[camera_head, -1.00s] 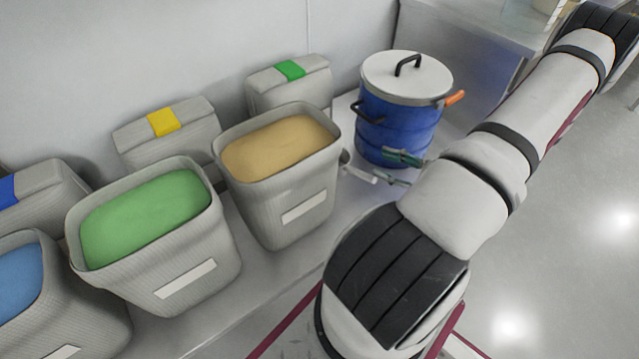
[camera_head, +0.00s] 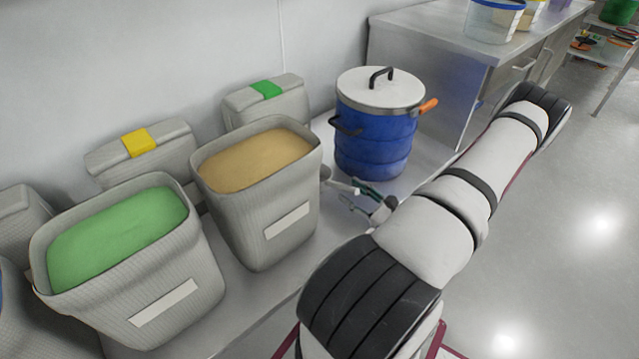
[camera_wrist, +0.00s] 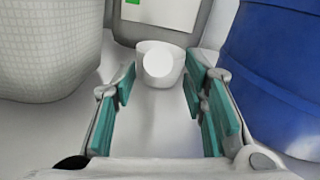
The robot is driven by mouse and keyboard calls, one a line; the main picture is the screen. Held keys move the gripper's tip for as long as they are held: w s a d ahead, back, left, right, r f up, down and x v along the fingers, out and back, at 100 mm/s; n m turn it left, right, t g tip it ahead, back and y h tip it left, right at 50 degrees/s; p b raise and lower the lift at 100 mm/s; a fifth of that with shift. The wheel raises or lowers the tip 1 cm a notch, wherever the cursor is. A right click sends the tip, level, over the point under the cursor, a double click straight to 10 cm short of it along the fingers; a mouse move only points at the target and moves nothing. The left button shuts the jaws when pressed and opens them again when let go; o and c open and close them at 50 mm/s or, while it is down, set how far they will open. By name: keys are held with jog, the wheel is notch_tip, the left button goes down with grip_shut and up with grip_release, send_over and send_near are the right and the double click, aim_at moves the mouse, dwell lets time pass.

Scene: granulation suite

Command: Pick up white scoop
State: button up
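The white scoop (camera_wrist: 158,65) is ahead of my gripper in the wrist view, its round end facing the camera. In the head view the scoop (camera_head: 342,187) is small and partly hidden, on the bench between the bin of tan powder and the blue drum. My gripper (camera_wrist: 160,95) is open, its teal-padded fingers spread left and right with the scoop lined up between them. I see no finger touching the scoop. In the head view my gripper (camera_head: 366,202) is just right of the scoop, partly covered by my arm.
The bin of tan powder (camera_head: 285,225) stands close left of the scoop, and the blue drum (camera_head: 375,145) with a white lid close right. Behind is a lidded bin with a green label (camera_head: 268,90). A bin of green powder (camera_head: 180,300) stands farther left. Open floor lies right.

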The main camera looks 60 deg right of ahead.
aim_at(339, 186)
jog(key=w, duration=0.1)
jog(key=w+b, duration=0.1)
jog(key=w, duration=0.2)
jog(key=shift+w+d+f+b, duration=0.25)
jog(key=shift+d+f+b, duration=0.1)
jog(key=shift+f+b, duration=0.05)
jog(key=shift+w, duration=0.4)
jog(key=shift+r, duration=0.1)
grip_shut()
